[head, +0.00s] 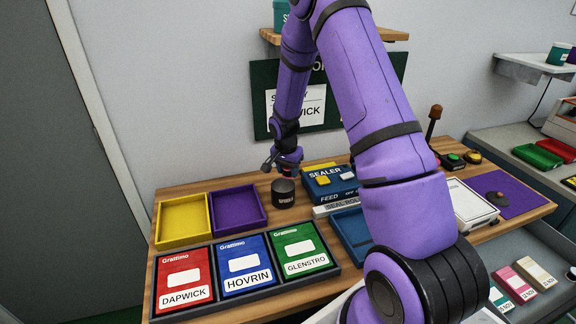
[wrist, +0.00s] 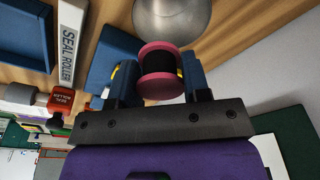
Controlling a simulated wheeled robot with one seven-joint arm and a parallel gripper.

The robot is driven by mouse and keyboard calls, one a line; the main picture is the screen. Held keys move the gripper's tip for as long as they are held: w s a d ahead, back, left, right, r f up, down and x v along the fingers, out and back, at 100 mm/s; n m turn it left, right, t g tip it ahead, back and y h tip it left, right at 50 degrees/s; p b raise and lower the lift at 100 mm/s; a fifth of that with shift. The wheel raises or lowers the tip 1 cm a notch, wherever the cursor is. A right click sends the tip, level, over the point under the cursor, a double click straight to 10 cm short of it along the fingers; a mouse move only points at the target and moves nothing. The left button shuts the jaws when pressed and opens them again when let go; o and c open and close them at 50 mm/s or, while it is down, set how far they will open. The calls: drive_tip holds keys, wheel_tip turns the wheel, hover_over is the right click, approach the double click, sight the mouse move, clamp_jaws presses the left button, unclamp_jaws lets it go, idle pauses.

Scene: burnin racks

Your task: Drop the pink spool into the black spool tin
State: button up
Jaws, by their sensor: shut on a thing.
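The pink spool (wrist: 158,88) has pink flanges and a dark middle. In the wrist view it sits between the two blue fingers of my gripper (wrist: 160,75), which is shut on it. My gripper (head: 288,168) is just above the tin there. A rounded grey metal shape (wrist: 172,14) beyond the spool in the wrist view seems to be the tin. The exact gap between spool and tin is hard to tell.
A yellow tray (head: 183,219) and a purple tray (head: 238,209) lie left of the tin. The blue sealer (head: 328,184) stands close on its right. Red, blue and green Grattimo packets (head: 246,263) lie in front. My arm hides part of the bench.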

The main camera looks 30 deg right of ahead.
sight(286, 169)
drive_tip(key=o, duration=1)
drive_tip(key=r, duration=0.3)
drive_tip(key=a+r, duration=0.1)
drive_tip(key=r, duration=0.6)
drive_tip(key=shift+s+a+r, duration=0.25)
drive_tip(key=shift+s+r, duration=0.1)
drive_tip(key=shift+s, duration=0.05)
